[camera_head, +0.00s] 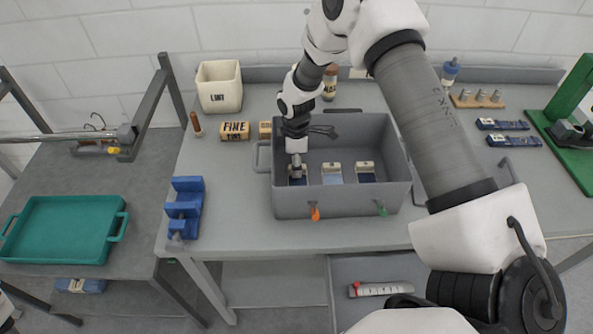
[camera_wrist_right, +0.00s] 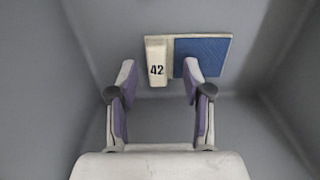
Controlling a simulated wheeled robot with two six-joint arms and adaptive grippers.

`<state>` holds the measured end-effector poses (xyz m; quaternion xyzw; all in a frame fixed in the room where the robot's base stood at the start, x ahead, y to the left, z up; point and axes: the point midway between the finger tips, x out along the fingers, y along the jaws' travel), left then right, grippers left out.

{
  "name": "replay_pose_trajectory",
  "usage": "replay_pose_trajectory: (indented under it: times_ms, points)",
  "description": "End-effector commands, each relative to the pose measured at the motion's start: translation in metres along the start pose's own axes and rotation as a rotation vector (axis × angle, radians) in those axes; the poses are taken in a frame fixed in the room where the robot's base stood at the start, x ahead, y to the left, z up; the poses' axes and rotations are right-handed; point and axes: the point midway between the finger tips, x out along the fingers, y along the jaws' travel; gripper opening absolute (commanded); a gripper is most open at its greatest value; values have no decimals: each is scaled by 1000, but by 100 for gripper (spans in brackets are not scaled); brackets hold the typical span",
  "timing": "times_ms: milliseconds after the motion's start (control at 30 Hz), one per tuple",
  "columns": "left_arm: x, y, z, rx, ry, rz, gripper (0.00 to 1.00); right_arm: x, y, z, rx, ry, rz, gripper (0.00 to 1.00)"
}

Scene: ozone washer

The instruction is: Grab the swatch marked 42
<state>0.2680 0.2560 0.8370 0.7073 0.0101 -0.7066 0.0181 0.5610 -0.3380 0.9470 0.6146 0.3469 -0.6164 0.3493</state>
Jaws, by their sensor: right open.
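The swatch marked 42 (camera_wrist_right: 203,58) lies on the floor of the grey bin in the right wrist view. It has a cream tab with a black 42 on its left and a dark blue textured patch on its right. My right gripper (camera_wrist_right: 158,76) is open and empty, its fingertips just short of the swatch and centred on the tab. In the head view my right gripper (camera_head: 297,163) reaches down inside the grey bin (camera_head: 290,203), over the leftmost swatch (camera_head: 298,181), partly covering it. My left gripper is not in view.
Bin walls surround the gripper. Nearby are a blue holder (camera_head: 185,210), a FINE block (camera_head: 234,131), a LINT bin (camera_head: 219,90) and a teal tray (camera_head: 62,230).

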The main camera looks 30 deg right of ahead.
Motion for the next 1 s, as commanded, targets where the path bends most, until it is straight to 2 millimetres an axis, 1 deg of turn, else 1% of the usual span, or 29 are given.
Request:
replay_pose_trajectory:
  times_ms: [100, 233, 267, 300, 367, 400, 767, 867, 967, 1000]
  points:
    - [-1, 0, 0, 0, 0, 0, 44, 6, 0, 0, 0, 1, 2, 50]
    - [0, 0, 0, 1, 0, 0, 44, 6, 0, 0, 0, 1, 2, 50]
    - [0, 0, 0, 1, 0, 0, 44, 6, 0, 0, 0, 1, 2, 40]
    - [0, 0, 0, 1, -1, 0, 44, 6, 0, 0, 0, 1, 2, 25]
    - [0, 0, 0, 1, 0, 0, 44, 6, 0, 0, 0, 1, 1, 4]
    - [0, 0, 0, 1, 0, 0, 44, 6, 0, 0, 0, 1, 1, 0]
    - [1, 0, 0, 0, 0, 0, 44, 4, 0, 0, 1, 1, 1, 0]
    - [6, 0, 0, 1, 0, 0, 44, -7, 1, -1, 2, 3, 3, 0]
    - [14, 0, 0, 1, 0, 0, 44, -28, 2, -1, 2, 4, 6, 0]
    - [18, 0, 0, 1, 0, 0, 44, -38, 1, -1, 2, 4, 6, 0]
